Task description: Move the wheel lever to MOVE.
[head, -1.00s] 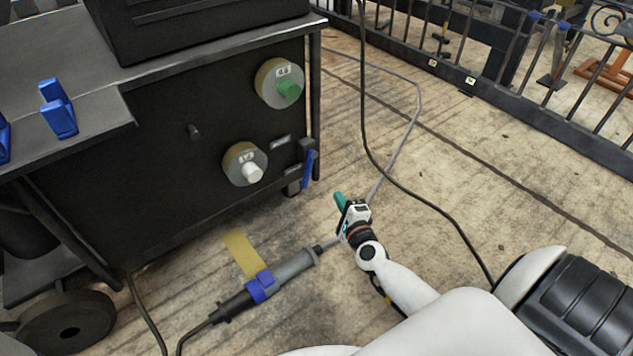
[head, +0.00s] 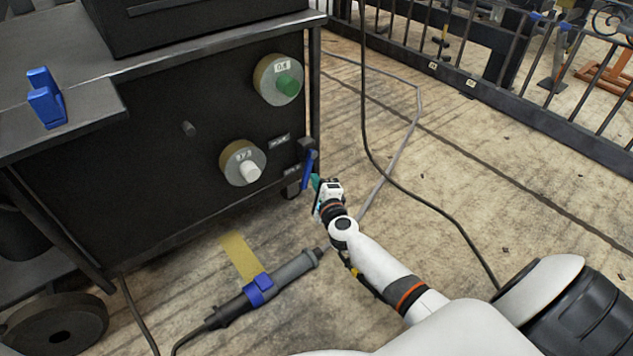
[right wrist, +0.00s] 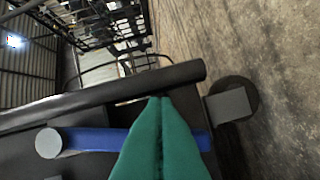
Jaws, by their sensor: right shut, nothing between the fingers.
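The wheel lever is a blue bar (head: 307,169) on a dark mount at the right end of the black cart's front, pointing down. Two small labels sit left of it, too small to read. My right gripper (head: 316,182) is just right of the lever's lower part, its green fingers shut and empty. In the right wrist view the shut fingers (right wrist: 160,105) stand in front of the blue lever (right wrist: 95,139) and hide its middle. I cannot tell whether they touch it. My left gripper is not in view.
The black cart (head: 130,190) carries a green-knobbed dial (head: 275,80) and a white-knobbed dial (head: 240,163). A grey cylindrical tool with a blue clamp (head: 259,290) lies low in front. Cables cross the floor at right.

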